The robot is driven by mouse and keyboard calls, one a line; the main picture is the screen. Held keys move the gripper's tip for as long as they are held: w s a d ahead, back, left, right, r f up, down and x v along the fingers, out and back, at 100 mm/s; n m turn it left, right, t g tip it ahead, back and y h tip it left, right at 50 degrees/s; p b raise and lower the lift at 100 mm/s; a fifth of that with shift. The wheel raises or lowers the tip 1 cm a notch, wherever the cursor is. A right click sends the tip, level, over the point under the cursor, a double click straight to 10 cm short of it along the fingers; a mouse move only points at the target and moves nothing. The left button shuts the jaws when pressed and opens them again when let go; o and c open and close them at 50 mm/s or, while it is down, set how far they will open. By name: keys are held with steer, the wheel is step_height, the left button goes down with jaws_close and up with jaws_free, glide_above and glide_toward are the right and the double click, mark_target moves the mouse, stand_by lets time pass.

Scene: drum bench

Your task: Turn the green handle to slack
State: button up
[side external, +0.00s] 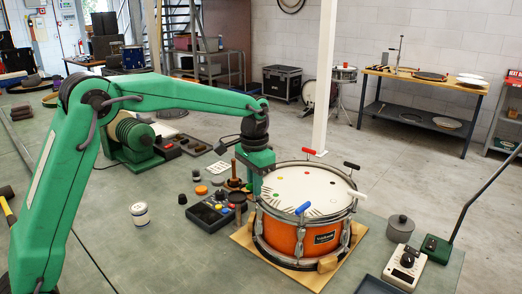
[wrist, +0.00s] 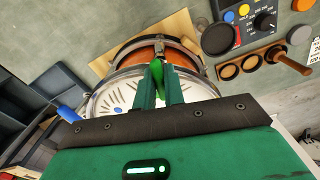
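The orange-shelled drum (side external: 318,240) has a white head and coloured handles around its rim. In the wrist view, the bright green handle (wrist: 157,72) lies between the two fingers of my gripper (wrist: 158,84). The fingers appear closed on its sides. The blue handle (side external: 302,208) is at the front rim and also shows in the wrist view (wrist: 68,114). The red handle (side external: 315,152) is at the back rim.
The drum sits on a wooden board (side external: 243,238). A control box with knobs (side external: 210,213) stands close to its left. A grey lidded pot (side external: 400,228) and a white dial box (side external: 405,267) stand to its right. A white jar (side external: 140,215) stands at left with clear bench around it.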

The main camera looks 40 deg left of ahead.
jaws_close()
steer(key=shift+n, duration=0.8)
steer(key=o, duration=0.6)
jaws_free()
steer(key=shift+r, duration=0.1)
steer(key=shift+r, duration=3.85)
